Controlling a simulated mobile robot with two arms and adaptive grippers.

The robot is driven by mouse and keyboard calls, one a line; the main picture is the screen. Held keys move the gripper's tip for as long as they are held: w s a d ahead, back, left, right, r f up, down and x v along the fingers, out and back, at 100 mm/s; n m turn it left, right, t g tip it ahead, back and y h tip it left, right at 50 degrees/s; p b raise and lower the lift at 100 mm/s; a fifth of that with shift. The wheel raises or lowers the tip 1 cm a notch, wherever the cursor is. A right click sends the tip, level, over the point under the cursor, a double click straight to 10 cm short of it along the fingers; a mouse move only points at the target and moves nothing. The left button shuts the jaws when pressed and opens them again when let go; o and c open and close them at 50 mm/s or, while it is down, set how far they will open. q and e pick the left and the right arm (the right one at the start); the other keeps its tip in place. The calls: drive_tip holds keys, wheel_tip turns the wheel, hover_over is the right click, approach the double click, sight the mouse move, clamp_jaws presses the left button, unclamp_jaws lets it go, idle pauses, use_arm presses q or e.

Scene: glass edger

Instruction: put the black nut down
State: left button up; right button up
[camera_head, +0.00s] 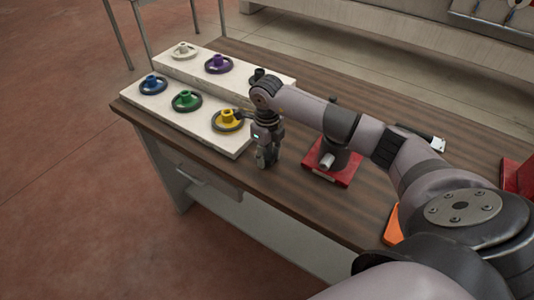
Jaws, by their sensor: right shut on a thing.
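My right gripper (266,158) points down just off the right edge of the front pale board, over or near the wooden table. It is shut on a small dark thing, which I take as the black nut; the dark fingers largely hide it. I cannot tell whether it touches the table. A dark piece (258,73) shows on the back board, partly hidden by my right arm. My left gripper is not in view.
The front board (160,111) holds blue (150,81), green (185,97) and yellow (227,116) pieces on dark rings. The back board (196,72) holds white (182,47) and purple (218,61) ones. A red-based device (332,165) stands right of the gripper.

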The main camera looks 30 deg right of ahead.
sight(267, 156)
drive_tip(key=shift+f, duration=0.2)
drive_tip(key=o, duration=1.3)
drive_tip(key=shift+r, duration=0.1)
drive_tip(key=shift+r, duration=0.1)
wheel_tip(267, 156, up, 12)
drive_tip(key=b, duration=0.3)
